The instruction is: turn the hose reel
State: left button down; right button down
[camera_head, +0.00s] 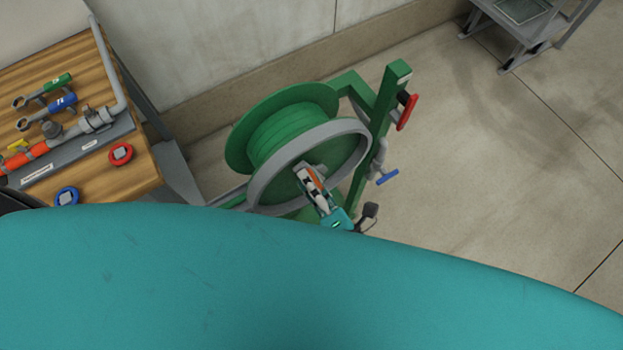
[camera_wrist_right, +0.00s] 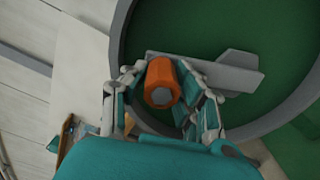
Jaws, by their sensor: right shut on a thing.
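The green hose reel (camera_head: 285,130) stands on the floor in the middle of the head view, with a grey ring rim (camera_head: 262,185) on its near side. An orange crank handle (camera_wrist_right: 161,72) with a grey end sits on a grey crank arm (camera_wrist_right: 230,77) across the reel's green face. My right gripper (camera_head: 314,178) is at the reel's face. In the right wrist view my right gripper (camera_wrist_right: 163,92) has its fingers on both sides of the orange handle, shut on it. My left gripper is not in view.
A wooden bench (camera_head: 130,165) with pipe fittings and valves stands on the left. The green reel post (camera_head: 385,110) carries a red handle (camera_head: 407,112) and a blue valve handle (camera_head: 387,177). The floor on the right is clear. A grey stand (camera_head: 520,30) is at the top right.

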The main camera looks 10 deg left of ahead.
jog(key=shift+s+f, duration=0.15)
jog(key=shift+f, duration=0.1)
jog(key=c, duration=1)
grip_release()
jog(key=shift+a+r, duration=0.1)
jog(key=v, duration=1.2)
